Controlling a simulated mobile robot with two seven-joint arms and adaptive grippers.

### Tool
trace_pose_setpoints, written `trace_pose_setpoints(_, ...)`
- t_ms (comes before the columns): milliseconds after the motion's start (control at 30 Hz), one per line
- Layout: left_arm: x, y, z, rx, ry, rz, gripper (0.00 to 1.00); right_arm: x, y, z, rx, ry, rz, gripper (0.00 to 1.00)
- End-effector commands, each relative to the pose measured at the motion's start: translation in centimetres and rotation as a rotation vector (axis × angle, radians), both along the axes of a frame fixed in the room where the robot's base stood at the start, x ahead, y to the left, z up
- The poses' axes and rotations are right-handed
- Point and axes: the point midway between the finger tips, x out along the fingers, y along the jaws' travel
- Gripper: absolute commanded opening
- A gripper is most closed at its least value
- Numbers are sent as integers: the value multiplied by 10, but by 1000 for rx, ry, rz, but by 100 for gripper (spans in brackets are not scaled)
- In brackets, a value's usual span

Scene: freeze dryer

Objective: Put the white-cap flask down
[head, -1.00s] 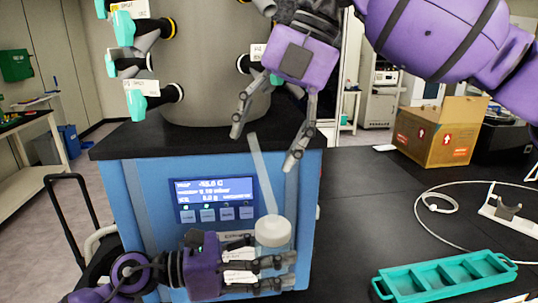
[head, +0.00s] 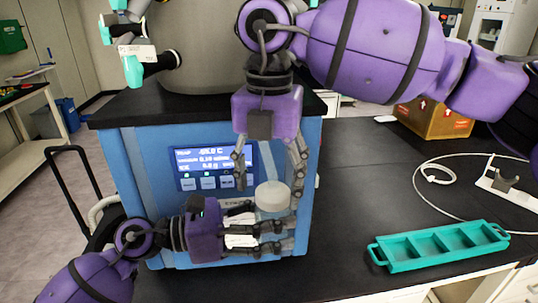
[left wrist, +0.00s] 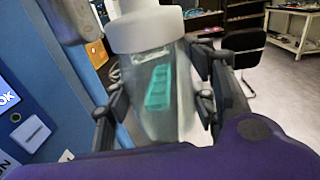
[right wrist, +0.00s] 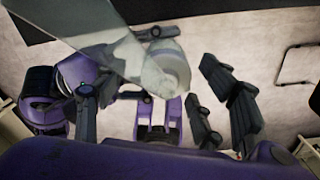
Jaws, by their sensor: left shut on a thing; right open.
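The flask with the white cap (head: 272,195) is upright in front of the blue freeze dryer. My left gripper (head: 288,235) is shut around its clear glass body. In the left wrist view the white cap (left wrist: 147,30) and the glass body (left wrist: 165,95) sit between the fingers. My right gripper (head: 268,178) is open, pointing down, with its fingers above and around the level of the cap. The flask's base is not clearly visible.
The freeze dryer (head: 150,190) with its lit display (head: 215,162) stands just behind the flask. A teal compartment tray (head: 375,255) lies on the black bench at right. A white cable and stand (head: 505,185) and a cardboard box (head: 440,122) are beyond. Bench between dryer and tray is clear.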

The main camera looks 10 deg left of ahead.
Motion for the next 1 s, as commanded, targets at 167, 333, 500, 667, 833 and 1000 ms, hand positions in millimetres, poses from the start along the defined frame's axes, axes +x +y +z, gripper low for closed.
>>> trace_pose_setpoints(167, 0, 0, 1, -1, -1, 0, 19, -1, 0, -12, -1, 1, 1, 64)
trace_pose_setpoints(333, 0, 0, 1, -1, -1, 0, 19, 0, 0, -14, 0, 0, 1, 64)
trace_pose_setpoints(500, 0, 0, 1, -1, -1, 0, 19, 0, 0, -14, 0, 0, 1, 59)
trace_pose_setpoints(667, 0, 0, 1, -1, -1, 0, 19, 0, 0, -13, 0, 0, 1, 38)
trace_pose_setpoints(833, -1, -1, 1, -1, -3, -2, 19, -1, 1, -13, 4, 0, 2, 16)
trace_pose_setpoints(1000, -1, -1, 1, -1, -3, -3, 68, -1, 2, -13, 5, -1, 2, 11)
